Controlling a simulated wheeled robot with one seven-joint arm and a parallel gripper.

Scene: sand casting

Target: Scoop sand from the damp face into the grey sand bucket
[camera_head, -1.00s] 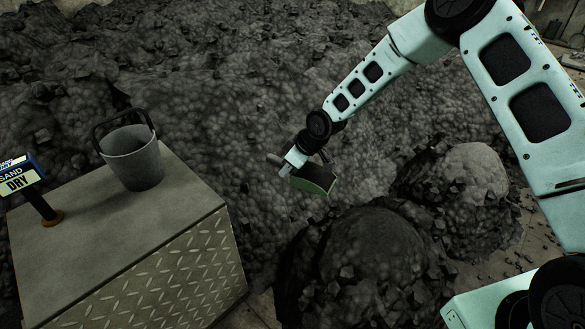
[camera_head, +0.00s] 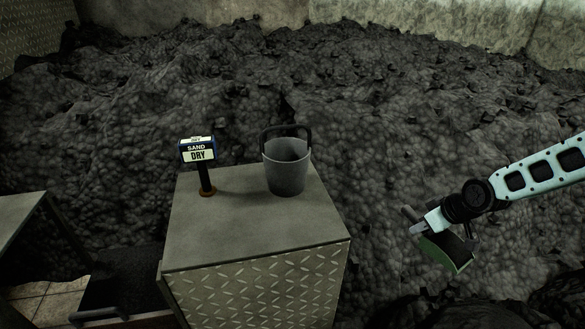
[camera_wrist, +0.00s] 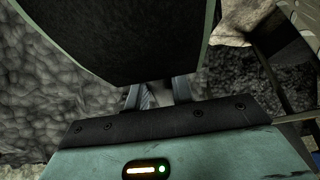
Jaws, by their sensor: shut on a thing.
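The grey sand bucket (camera_head: 286,174) stands upright on a metal-topped stand (camera_head: 245,232), its dark handle raised. My gripper (camera_head: 428,226) is to the right of the stand, apart from it, over the dark sand. It is shut on a scoop (camera_head: 447,252) with a green edge. The scoop (camera_wrist: 125,40) fills the upper part of the wrist view, above the gripper fingers (camera_wrist: 160,94). Its inside looks dark, and I cannot tell how much sand is in it. The sand face (camera_head: 370,130) spreads across the back and right.
A sign reading "SAND DRY" (camera_head: 199,152) stands left of the bucket on the same stand. A second table (camera_head: 18,215) is at the left edge, with a dark tray (camera_head: 125,285) low between the two. Darker mounds (camera_head: 440,312) lie at the bottom right.

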